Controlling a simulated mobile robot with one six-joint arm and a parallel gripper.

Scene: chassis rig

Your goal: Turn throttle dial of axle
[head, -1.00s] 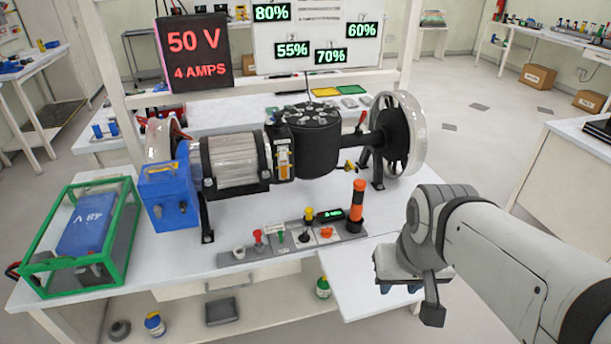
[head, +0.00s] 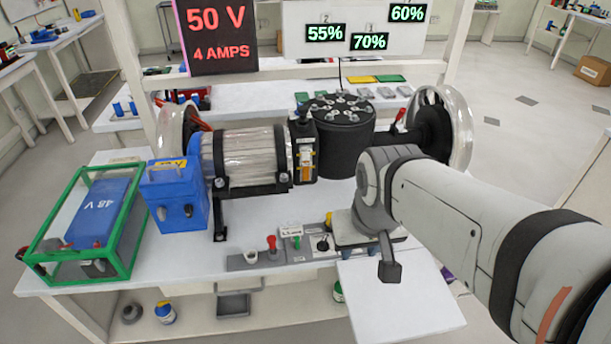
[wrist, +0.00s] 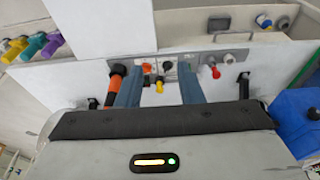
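The axle rig shows in the head view, with a clear-wrapped motor (head: 240,158), a black drum (head: 342,140) and a wheel (head: 460,130) at the right end. In front of it lies a grey control panel (head: 243,262) with a red knob (head: 272,243), a green knob (head: 296,241) and a black knob (head: 322,243). I cannot tell which control is the throttle dial. My gripper (wrist: 160,67) is open, its two blue fingers apart over the panel. Between them in the wrist view show an orange knob (wrist: 147,68), a yellow knob (wrist: 159,86) and a black one. Contact cannot be seen.
A blue box (head: 178,200) and a green-framed case (head: 128,268) with a 48 V battery stand at the left. A red display (head: 216,40) reads 50 V, 4 AMPS. Percent signs hang behind. An orange-black post (wrist: 116,82) stands beside one finger. The white front shelf (head: 400,305) is clear.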

